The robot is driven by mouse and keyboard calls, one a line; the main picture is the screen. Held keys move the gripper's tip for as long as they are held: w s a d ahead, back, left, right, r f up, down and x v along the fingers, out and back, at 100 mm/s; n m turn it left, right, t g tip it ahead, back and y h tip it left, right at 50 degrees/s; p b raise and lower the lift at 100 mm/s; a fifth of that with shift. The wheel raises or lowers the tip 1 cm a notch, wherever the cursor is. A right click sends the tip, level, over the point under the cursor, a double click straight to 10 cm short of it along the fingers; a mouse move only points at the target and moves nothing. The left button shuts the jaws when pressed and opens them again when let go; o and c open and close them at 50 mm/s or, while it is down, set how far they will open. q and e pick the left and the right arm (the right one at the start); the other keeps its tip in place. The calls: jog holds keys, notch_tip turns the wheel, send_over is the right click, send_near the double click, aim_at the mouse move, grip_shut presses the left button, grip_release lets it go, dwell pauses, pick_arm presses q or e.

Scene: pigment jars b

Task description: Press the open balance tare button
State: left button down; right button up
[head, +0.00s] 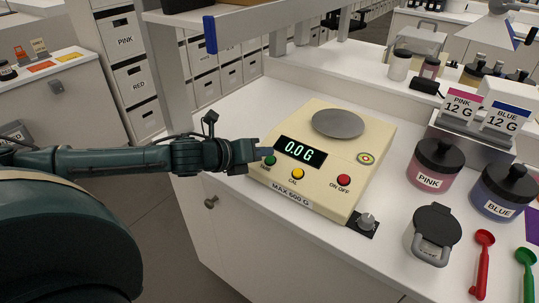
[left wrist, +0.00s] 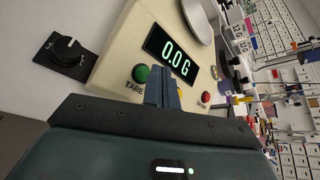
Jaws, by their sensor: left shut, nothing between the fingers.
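The cream balance (head: 320,195) stands on the white bench, its display (head: 300,151) reading 0.0 G. Its green tare button (head: 270,160) is at the left of the front row; it also shows in the left wrist view (left wrist: 140,74), marked TARE. My left gripper (head: 264,152) is shut and empty, its tips close by the green button. In the left wrist view the shut fingers (left wrist: 161,75) appear just right of the green button. I cannot tell whether they touch the balance. My right gripper is not in view.
A yellow CAL button (head: 298,174) and a red ON OFF button (head: 344,180) share the panel. A knob (head: 367,222) sits near the balance. Pink (head: 435,168) and blue (head: 502,196) jars, a dark-lidded container (head: 434,232) and a red scoop (head: 482,262) stand right.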

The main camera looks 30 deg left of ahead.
pick_arm(q)
jog(key=r+p, duration=0.1)
jog(key=r, duration=0.1)
jog(key=s+r+p, duration=0.2)
jog(key=r, duration=0.1)
jog(key=shift+a+r, duration=0.1)
jog(key=shift+r, duration=0.2)
jog(key=shift+f, duration=0.1)
dwell(0.8)
